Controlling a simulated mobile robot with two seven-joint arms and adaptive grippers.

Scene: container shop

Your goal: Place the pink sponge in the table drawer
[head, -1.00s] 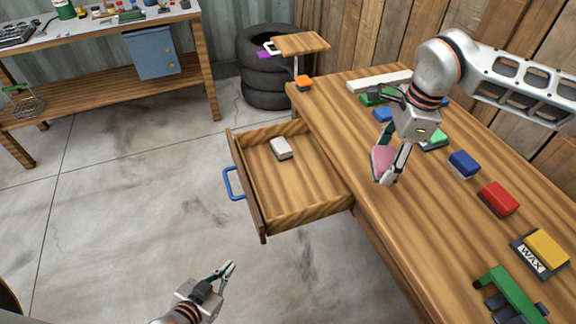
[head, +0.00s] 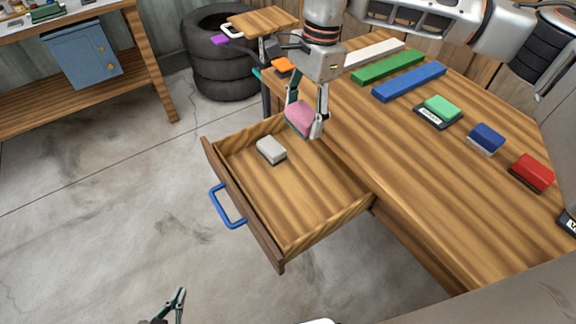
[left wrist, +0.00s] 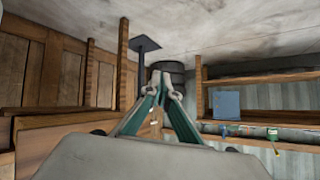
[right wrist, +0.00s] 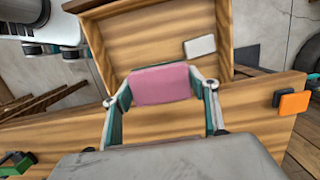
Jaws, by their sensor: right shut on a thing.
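The pink sponge (head: 300,118) is held between the fingers of my right gripper (head: 304,124), by the back right corner of the open drawer. It also shows between the fingers in the right wrist view (right wrist: 160,84), with the drawer floor beyond it. The wooden table drawer (head: 330,215) is pulled out and has a blue handle (head: 226,206). A white-grey sponge-like block (head: 271,150) lies inside, near the back left. My left gripper (head: 178,296) is low at the bottom edge, away from the drawer. Its fingertips meet in the left wrist view (left wrist: 165,85), with nothing between them.
The wooden tabletop (head: 400,140) bears blue (head: 409,82) and green (head: 387,67) bars, a green block on a dark base (head: 440,108), and blue (head: 485,137) and red (head: 532,172) blocks. Stacked tyres (head: 215,60) stand behind. Most of the drawer floor is free.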

